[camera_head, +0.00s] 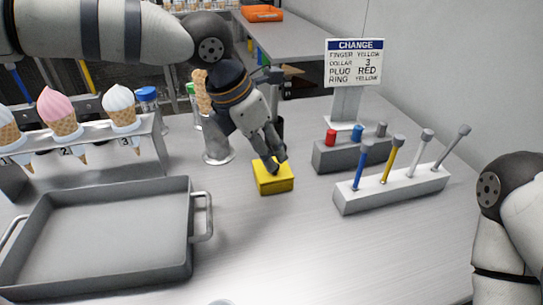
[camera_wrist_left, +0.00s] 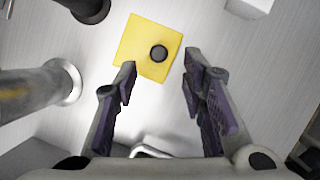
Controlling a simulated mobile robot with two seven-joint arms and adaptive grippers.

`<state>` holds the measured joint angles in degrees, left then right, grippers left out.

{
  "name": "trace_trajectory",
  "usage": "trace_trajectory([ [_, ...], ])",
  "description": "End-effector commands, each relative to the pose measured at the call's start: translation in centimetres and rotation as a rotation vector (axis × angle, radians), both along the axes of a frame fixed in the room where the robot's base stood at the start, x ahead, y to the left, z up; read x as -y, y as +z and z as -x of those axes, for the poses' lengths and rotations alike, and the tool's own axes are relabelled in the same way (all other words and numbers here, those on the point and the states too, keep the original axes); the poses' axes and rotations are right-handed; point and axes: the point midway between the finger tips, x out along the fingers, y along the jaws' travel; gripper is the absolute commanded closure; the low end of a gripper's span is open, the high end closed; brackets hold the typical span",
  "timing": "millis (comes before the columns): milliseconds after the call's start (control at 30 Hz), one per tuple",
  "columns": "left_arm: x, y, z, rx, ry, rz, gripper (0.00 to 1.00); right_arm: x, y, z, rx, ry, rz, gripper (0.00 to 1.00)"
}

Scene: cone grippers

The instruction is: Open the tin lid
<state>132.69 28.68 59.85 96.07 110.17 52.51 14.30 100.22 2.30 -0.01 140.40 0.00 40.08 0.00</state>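The yellow tin (camera_head: 275,185) stands on the metal counter near the middle of the head view. In the left wrist view the lid (camera_wrist_left: 138,38) looks flat and closed, with a round black knob (camera_wrist_left: 158,53) on top. My left gripper (camera_head: 271,162) reaches down over the tin. In the left wrist view its fingers (camera_wrist_left: 160,72) are spread apart, with the knob just ahead of the tips and nothing between them. The fingers hide the knob in the head view. My right gripper is out of view; only part of that arm shows at the right edge.
A grey tray (camera_head: 100,245) lies at left, below an ice cream cone rack (camera_head: 90,165). A metal cup (camera_head: 217,148) stands behind the tin. Right of it are a grey block with coloured plugs (camera_head: 345,154), a white block with rods (camera_head: 390,192) and a sign (camera_head: 354,62).

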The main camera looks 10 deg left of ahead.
Motion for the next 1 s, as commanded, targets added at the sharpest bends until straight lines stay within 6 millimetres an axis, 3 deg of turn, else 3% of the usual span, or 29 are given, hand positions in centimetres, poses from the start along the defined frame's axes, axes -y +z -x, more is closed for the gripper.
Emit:
trace_trajectory([
  [33,0.3,-1.3,-0.3,-0.005,0.0,-0.001,0.62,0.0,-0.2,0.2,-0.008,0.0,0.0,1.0],
  [200,1.0,-3.3,-0.9,0.0,-0.001,-0.001,0.62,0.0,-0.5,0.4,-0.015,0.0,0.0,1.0],
  [500,1.1,-3.6,-1.1,0.004,0.0,0.001,0.62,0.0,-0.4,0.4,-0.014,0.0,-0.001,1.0],
  [533,1.1,-3.6,-1.1,0.004,0.0,0.001,0.65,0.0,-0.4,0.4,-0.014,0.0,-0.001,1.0],
  [700,1.1,-3.6,-1.1,0.004,0.0,0.001,1.0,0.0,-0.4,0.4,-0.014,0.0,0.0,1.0],
  [1000,0.9,-3.8,-1.6,-0.052,0.009,0.018,1.0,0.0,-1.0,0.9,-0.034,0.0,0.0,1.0],
])
